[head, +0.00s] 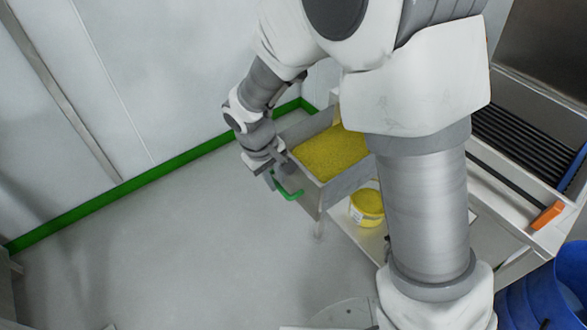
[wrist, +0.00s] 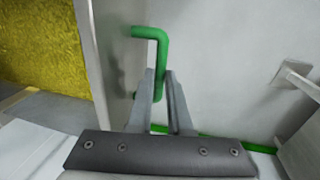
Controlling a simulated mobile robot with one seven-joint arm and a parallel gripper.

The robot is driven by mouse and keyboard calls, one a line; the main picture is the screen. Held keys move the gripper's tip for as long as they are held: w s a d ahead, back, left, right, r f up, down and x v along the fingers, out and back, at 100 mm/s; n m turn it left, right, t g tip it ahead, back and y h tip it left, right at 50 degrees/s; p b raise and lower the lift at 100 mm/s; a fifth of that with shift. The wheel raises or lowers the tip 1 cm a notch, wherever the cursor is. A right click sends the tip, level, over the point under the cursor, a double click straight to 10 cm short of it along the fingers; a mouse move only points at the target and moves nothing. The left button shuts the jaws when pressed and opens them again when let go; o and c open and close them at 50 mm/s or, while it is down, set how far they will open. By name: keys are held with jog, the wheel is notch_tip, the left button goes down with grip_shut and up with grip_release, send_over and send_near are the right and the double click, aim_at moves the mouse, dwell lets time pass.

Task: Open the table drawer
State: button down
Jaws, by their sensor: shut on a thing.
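The drawer (head: 308,187) is a grey metal box filled with yellow granules. It stands out from the table (head: 485,190), its contents open to view from above. A green bar handle (head: 290,193) is on its front; in the wrist view the handle (wrist: 158,50) rises between my fingers. My gripper (head: 270,174) is at the handle, with its fingers (wrist: 160,88) on either side of the bar, shut on it. In the wrist view the drawer's front panel (wrist: 108,60) is left of the handle. My arm hides part of the drawer and table in the head view.
A yellow bucket (head: 368,205) stands on a lower shelf beneath the drawer. Blue bins (head: 540,297) stand at the lower right. A pale wall with a green base strip (head: 120,190) runs along the left. The grey floor (head: 190,250) in front of the drawer is clear.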

jog(key=shift+s+a, duration=0.4)
jog(key=shift+a, duration=0.05)
jog(key=c, duration=0.8)
grip_release()
jog(key=shift+c, duration=0.2)
jog(key=shift+r, duration=0.1)
notch_tip(320, 180, up, 17)
jog(key=s+a+p, duration=0.2)
jog(key=p, duration=0.3)
jog(key=shift+a, duration=0.3)
jog(key=shift+d, duration=0.1)
